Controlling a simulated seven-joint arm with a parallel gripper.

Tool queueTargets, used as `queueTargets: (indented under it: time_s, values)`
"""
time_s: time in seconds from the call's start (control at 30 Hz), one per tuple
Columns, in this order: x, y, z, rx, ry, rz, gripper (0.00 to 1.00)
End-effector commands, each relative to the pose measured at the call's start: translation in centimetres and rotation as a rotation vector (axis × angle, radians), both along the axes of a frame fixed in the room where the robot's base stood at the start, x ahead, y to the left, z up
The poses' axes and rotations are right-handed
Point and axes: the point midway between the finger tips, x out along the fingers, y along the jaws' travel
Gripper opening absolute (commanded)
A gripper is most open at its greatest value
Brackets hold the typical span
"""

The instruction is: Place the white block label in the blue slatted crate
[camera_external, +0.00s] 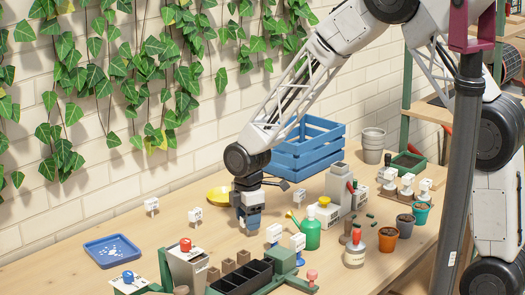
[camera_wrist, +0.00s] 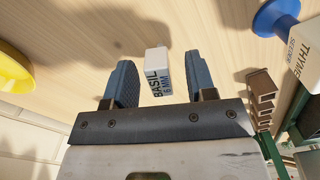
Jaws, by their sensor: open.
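A white block label (camera_wrist: 157,62) with dark lettering reading BASIL 6 MM shows in the wrist view between the two blue fingers of my gripper (camera_wrist: 158,84). Gaps show on both sides of it, so the fingers do not grip it. In the external view my gripper (camera_external: 250,222) points down low over the table, and I cannot clearly pick out this label there. The blue slatted crate (camera_external: 308,150) stands behind and to the right of my gripper, near the wall. Its inside is mostly hidden.
A yellow bowl (camera_external: 219,194) lies left of my gripper. Other white labels (camera_external: 297,242) stand nearby, with a green spray bottle (camera_external: 310,234) to the right. A black seed tray (camera_external: 243,277) is in front. A blue tray (camera_external: 112,251) sits at the left.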

Motion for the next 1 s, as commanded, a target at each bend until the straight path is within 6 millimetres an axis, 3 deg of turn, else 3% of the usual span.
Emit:
queueTargets:
  time_s: [0.23,0.83,1.0]
  values:
    - [0.0,0.0,-2.2,0.000,0.001,0.000,0.51]
    - [0.0,0.0,-2.4,0.000,0.000,0.000,0.51]
    - [0.0,0.0,-2.4,0.000,-0.001,0.000,0.25]
